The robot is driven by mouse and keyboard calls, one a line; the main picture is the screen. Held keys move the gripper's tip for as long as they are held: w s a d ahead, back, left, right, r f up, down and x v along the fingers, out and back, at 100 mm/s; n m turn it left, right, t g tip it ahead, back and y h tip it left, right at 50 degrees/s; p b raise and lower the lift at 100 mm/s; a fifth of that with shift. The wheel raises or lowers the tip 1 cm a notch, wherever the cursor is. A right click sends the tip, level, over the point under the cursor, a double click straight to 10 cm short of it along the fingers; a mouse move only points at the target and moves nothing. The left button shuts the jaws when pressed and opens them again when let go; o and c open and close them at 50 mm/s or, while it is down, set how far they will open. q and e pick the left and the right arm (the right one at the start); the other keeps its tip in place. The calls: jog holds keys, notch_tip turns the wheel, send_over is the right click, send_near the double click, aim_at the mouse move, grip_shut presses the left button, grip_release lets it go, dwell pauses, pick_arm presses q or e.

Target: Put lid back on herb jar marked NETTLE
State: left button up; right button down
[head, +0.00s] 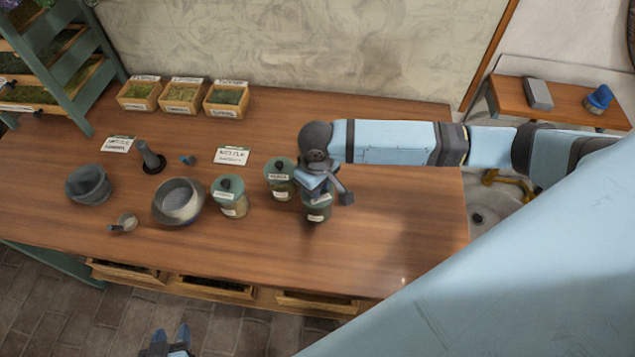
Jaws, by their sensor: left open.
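Three glass herb jars stand on the wooden table (400,240). The left jar (232,205) and the middle jar (281,190) wear green lids with dark knobs. The right jar (318,212) is partly hidden under my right gripper (322,186), so I cannot tell whether its lid is on. The jar labels are too small to read, so I cannot tell which says NETTLE. My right gripper is right above that jar, and its jaw state is unclear. My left gripper (172,337) is open and empty, low in front of the table, away from the jars.
Herb boxes (181,97) stand at the back. The table's right front is clear. Drawers (215,287) stand open below.

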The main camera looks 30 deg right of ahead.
dwell(0.4)
jog(key=shift+c, duration=2)
grip_release()
jog(key=shift+r+p, duration=1.3)
jog(key=shift+p, duration=0.1)
jog(key=shift+r, duration=2.2)
grip_shut()
